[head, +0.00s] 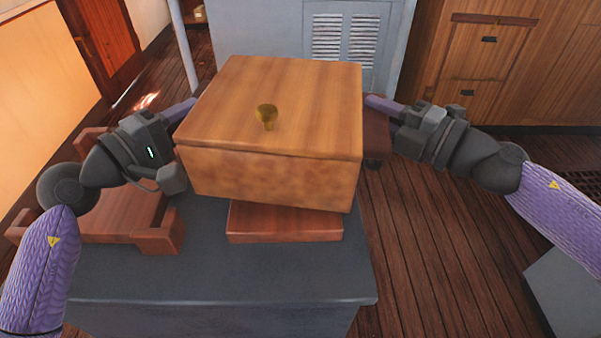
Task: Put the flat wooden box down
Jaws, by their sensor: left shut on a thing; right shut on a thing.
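The flat wooden box (275,90), light brown with a small brass knob (266,114) on its lid, is in the middle of the head view. It is between my two grippers. My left gripper (176,145) is shut on its left side, and my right gripper (383,108) is shut on its right side. The fingertips are partly hidden by the box. The box is over a thin reddish wooden slab (285,228) on the dark grey tabletop (230,276). I cannot tell whether the box touches the slab.
A reddish wooden rack with raised ends (120,222) stands on the tabletop at the left, close to my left arm. The front strip of the tabletop is bare. A wooden cabinet (490,60) and a grey louvred cabinet (345,35) are behind. Plank floor (440,240) is free at right.

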